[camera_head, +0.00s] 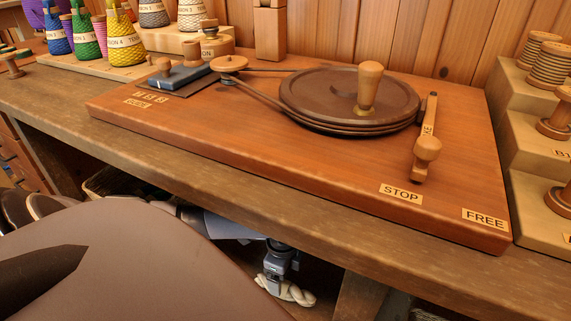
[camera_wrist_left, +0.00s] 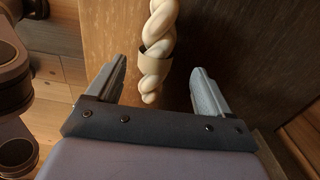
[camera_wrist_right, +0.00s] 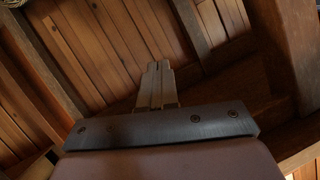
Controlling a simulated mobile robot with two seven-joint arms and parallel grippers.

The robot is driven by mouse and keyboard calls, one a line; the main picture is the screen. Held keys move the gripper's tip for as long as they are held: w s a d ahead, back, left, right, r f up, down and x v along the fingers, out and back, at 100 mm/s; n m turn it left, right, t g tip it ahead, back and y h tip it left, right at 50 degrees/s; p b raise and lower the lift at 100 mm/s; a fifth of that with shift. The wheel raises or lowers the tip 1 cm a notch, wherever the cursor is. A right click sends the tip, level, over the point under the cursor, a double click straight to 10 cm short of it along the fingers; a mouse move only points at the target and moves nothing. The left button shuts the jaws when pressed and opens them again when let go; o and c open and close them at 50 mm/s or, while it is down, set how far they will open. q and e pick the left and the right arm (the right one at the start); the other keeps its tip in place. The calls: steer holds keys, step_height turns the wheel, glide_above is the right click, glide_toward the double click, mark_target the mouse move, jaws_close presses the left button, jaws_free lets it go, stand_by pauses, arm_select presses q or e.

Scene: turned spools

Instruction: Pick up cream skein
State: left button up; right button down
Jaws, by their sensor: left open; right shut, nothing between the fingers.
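The cream skein (camera_head: 298,294) is a twisted, pale hank, low down beyond the front edge of the workbench in the head view. In the left wrist view the skein (camera_wrist_left: 163,22) has a tan band around it and lies over a brown wooden surface. My left gripper (camera_head: 277,284) is open beside it. In its wrist view the left gripper's fingers (camera_wrist_left: 158,70) stand apart on either side of the skein's near end, not touching it. My right gripper (camera_wrist_right: 157,72) is shut and empty, and out of the head view.
The workbench (camera_head: 200,160) overhangs the skein. On it sit a winding board (camera_head: 330,165) with a dark round platter (camera_head: 330,95), several coloured yarn cones (camera_head: 126,50) and a stepped spool rack (camera_head: 530,140). Wooden planks and beams (camera_wrist_right: 190,30) surround my right gripper.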

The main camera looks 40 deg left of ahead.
mark_target(284, 285)
arm_select(q)
steer(key=f, duration=0.1)
steer(key=f+b, duration=0.2)
steer(key=shift+s+d+f, duration=0.2)
steer(key=shift+d+f, duration=0.15)
steer(key=shift+f, duration=0.05)
steer(key=shift+f+b, duration=0.4)
steer(key=shift+f, duration=0.2)
arm_select(e)
steer(key=shift+s+d+f+n+t+h, duration=0.15)
steer(key=shift+d+n+t+h, duration=0.25)
steer(key=shift+d, duration=0.3)
arm_select(q)
steer(key=c, duration=1.1)
